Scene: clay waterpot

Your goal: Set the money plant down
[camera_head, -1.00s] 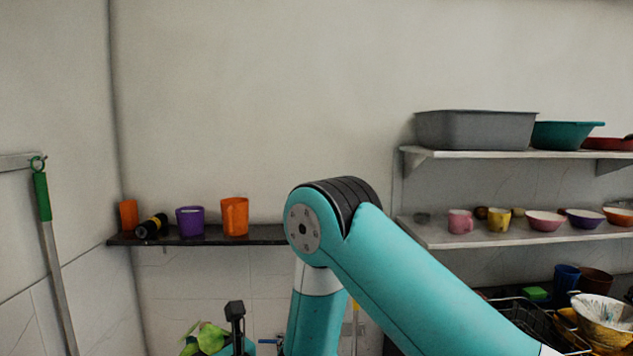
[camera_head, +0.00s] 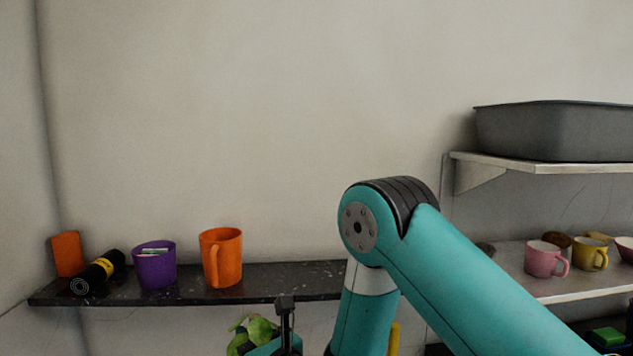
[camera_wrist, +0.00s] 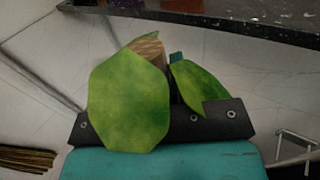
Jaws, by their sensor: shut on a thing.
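The money plant (camera_head: 254,332) shows as green leaves at the bottom edge of the head view, left of my arm. Its leaves (camera_wrist: 128,100) fill the middle of the wrist view, one large and one smaller to its right. A brown, wood-like patch shows behind them; I cannot tell what it is. My gripper (camera_head: 272,347) is partly cut off by the bottom of the head view. In the wrist view its teal and black body lies below the leaves, and it is shut on the plant. The leaves hide the fingertips and most of the hold.
A dark shelf (camera_head: 300,282) runs along the wall, with its right part bare. An orange mug (camera_head: 222,258), a purple cup (camera_head: 154,266), a black bottle (camera_head: 98,272) and an orange cup (camera_head: 67,254) stand or lie on its left. Pale shelves (camera_head: 550,175) with dishes are at right.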

